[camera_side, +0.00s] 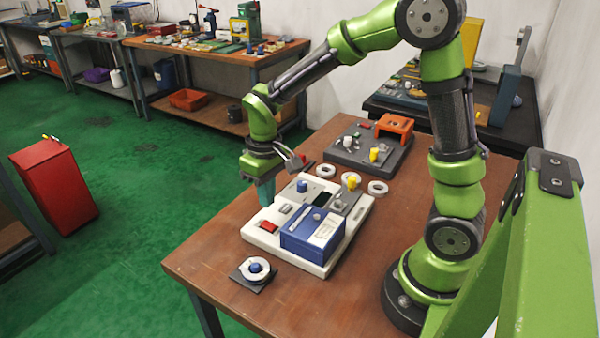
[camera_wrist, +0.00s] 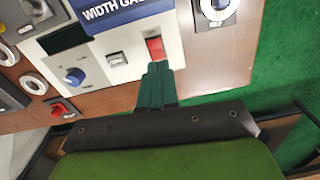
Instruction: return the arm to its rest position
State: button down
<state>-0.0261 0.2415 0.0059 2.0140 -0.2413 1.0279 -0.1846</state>
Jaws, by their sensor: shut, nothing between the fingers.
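My gripper (camera_side: 266,190) is above the left edge of the white gauge board (camera_side: 256,238) in the side view. In the wrist view its green fingers (camera_wrist: 157,75) are together with nothing between them, and their tips overlap the lower end of a red switch (camera_wrist: 155,47). Whether they touch it I cannot tell. My forearm reaches left across the table from the base at the right. The blue gauge box (camera_side: 312,232) stands on the front of the board; its "WIDTH GA…" lettering shows in the wrist view (camera_wrist: 115,10).
A ring on a blue post sits on a dark plate (camera_side: 243,278) at the table's front left. Pale rings (camera_side: 325,171) (camera_side: 378,188) lie behind the board. A grey fixture (camera_side: 345,155) with an orange bridge (camera_side: 395,125) stands farther back. The front table (camera_side: 325,310) is clear.

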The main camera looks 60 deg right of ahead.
jog(key=s+a+r+m+t+y, duration=0.1)
jog(key=s+r+m+t, duration=0.2)
jog(key=s+r+t, duration=0.4)
jog(key=s+r, duration=0.5)
jog(key=r, duration=0.2)
jog(key=shift+s+a+y, duration=0.2)
jog(key=shift+a+y, duration=0.1)
jog(key=shift+f, duration=0.15)
jog(key=n+g+h, duration=0.2)
jog(key=n+g, duration=0.2)
jog(key=g, duration=0.3)
send_near(264, 222)
jog(key=shift+f, duration=2.7)
jog(key=shift+f, duration=0.95)
jog(key=shift+r, duration=0.15)
